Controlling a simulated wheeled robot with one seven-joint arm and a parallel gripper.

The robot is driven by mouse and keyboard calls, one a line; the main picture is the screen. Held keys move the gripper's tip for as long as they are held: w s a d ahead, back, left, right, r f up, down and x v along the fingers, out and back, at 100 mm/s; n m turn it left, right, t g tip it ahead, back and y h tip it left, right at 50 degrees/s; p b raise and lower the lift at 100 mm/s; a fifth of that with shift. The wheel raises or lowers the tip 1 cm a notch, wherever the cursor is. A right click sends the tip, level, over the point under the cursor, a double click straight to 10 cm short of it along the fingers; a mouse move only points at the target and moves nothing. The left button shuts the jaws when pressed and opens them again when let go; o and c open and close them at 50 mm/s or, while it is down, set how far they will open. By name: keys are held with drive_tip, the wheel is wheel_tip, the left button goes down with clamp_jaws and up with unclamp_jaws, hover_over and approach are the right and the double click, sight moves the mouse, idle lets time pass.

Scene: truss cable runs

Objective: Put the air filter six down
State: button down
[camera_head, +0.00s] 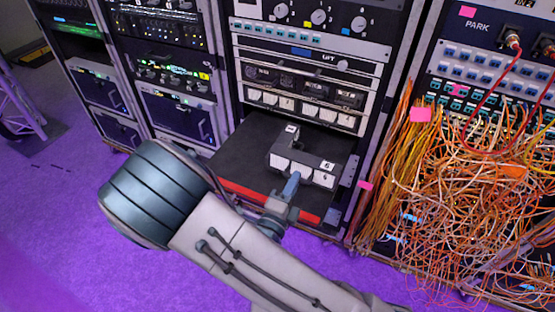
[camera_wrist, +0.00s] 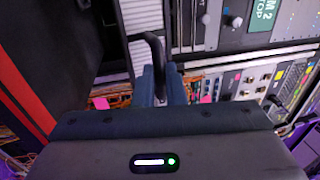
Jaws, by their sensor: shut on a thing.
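The air filter (camera_head: 325,164) is a dark block with a white front and labels reading 6. It is at the black pull-out shelf (camera_head: 240,150) with the red front edge, in the middle rack. I cannot tell whether it rests on the shelf or is just above it. My gripper (camera_head: 290,188) is at its front side, shut on it. In the wrist view my gripper (camera_wrist: 160,85) has its fingers around a dark handle (camera_wrist: 153,48), beside the white ribbed face of the air filter (camera_wrist: 143,20). My fingers hide part of the front.
Above the shelf is a row of white-fronted units (camera_head: 300,108) in the rack. A dense tangle of orange cables (camera_head: 450,190) hangs at the right. Another rack (camera_head: 165,80) stands at the left. The purple floor (camera_head: 60,200) is open at the left front.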

drive_tip(key=s+a+b, duration=0.2)
drive_tip(key=b, duration=0.1)
drive_tip(key=shift+s+a+f+t+b, duration=0.15)
drive_tip(key=shift+s+a+t+b, duration=0.15)
drive_tip(key=shift+b, duration=0.1)
drive_tip(key=b, duration=0.2)
drive_tip(key=a+b, duration=0.1)
drive_tip(key=b, duration=0.2)
drive_tip(key=shift+w+f+b, duration=0.15)
drive_tip(key=shift+f+b, duration=0.15)
drive_tip(key=shift+f, duration=0.05)
drive_tip(key=shift+a+f+b, duration=0.1)
drive_tip(key=shift+b, duration=0.45)
drive_tip(key=w+a+f, duration=0.1)
drive_tip(key=a, duration=0.2)
drive_tip(key=w+a+f+b, duration=0.1)
drive_tip(key=a+f, duration=0.1)
drive_tip(key=a, duration=0.1)
drive_tip(key=a+f+b, duration=0.1)
drive_tip(key=a+f, duration=0.1)
drive_tip(key=a, duration=0.1)
drive_tip(key=shift+w, duration=0.4)
wheel_tip(320, 180, down, 4)
drive_tip(key=shift+b, duration=1.15)
drive_tip(key=c, duration=1.8)
unclamp_jaws()
drive_tip(key=p+v, duration=0.2)
drive_tip(key=v, duration=1)
